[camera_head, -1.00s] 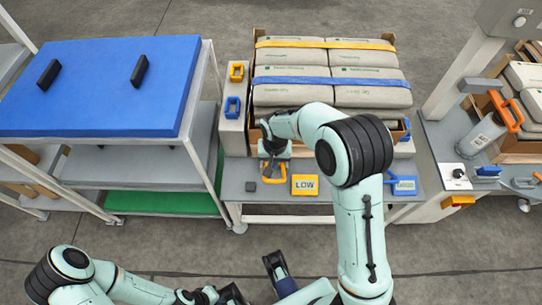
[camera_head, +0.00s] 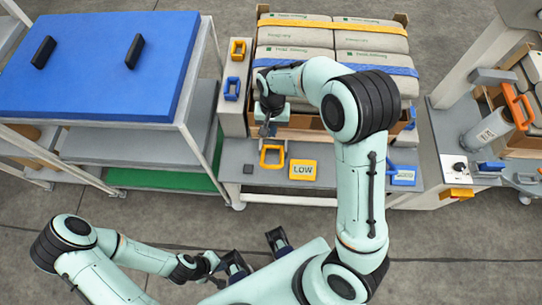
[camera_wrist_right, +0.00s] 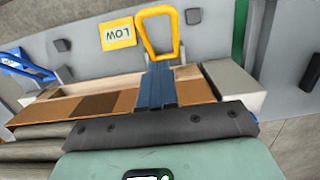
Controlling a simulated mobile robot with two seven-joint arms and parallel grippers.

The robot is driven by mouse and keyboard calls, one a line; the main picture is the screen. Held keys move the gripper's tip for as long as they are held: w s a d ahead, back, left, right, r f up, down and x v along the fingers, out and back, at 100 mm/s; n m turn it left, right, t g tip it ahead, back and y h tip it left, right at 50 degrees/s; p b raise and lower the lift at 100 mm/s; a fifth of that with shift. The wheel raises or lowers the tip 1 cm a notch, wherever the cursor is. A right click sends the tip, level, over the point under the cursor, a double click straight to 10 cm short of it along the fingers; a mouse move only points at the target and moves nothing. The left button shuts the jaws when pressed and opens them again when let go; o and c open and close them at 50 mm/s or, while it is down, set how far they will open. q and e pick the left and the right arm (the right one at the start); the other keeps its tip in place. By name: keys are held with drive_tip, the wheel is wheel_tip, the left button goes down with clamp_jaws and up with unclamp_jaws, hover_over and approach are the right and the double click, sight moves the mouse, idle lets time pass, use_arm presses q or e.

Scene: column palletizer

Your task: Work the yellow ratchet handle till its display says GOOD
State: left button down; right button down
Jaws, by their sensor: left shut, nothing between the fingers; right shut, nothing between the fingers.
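The yellow ratchet handle (camera_head: 272,164), an open loop, stands at the front ledge of the pallet station. It also shows in the right wrist view (camera_wrist_right: 177,38). Beside it, the yellow display (camera_head: 303,170) reads LOW; in the wrist view the display (camera_wrist_right: 118,33) appears upside down. My right gripper (camera_head: 267,133) is shut and empty just behind the handle. In the wrist view its fingertips (camera_wrist_right: 158,66) lie at the loop's lower end; I cannot tell whether they touch it. My left gripper (camera_head: 213,262) is shut and empty, low in front of the station, away from the handle.
Sacks with a yellow strap (camera_head: 330,24) and a blue strap (camera_head: 375,69) are stacked behind. A blue handle (camera_head: 401,175) with its own display sits to the right. A blue-topped rack (camera_head: 95,65) stands left. Open floor lies in front.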

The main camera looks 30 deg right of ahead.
use_arm(q)
drive_tip(key=shift+s+f+b, duration=0.15)
drive_tip(key=shift+f+b, duration=0.4)
use_arm(e)
drive_tip(key=s+a+f, duration=0.2)
drive_tip(key=s+f, duration=0.1)
drive_tip(key=f, duration=0.9)
drive_tip(key=shift+s+f, duration=0.2)
use_arm(q)
drive_tip(key=shift+s+f, duration=0.1)
use_arm(e)
drive_tip(key=shift+a, duration=0.1)
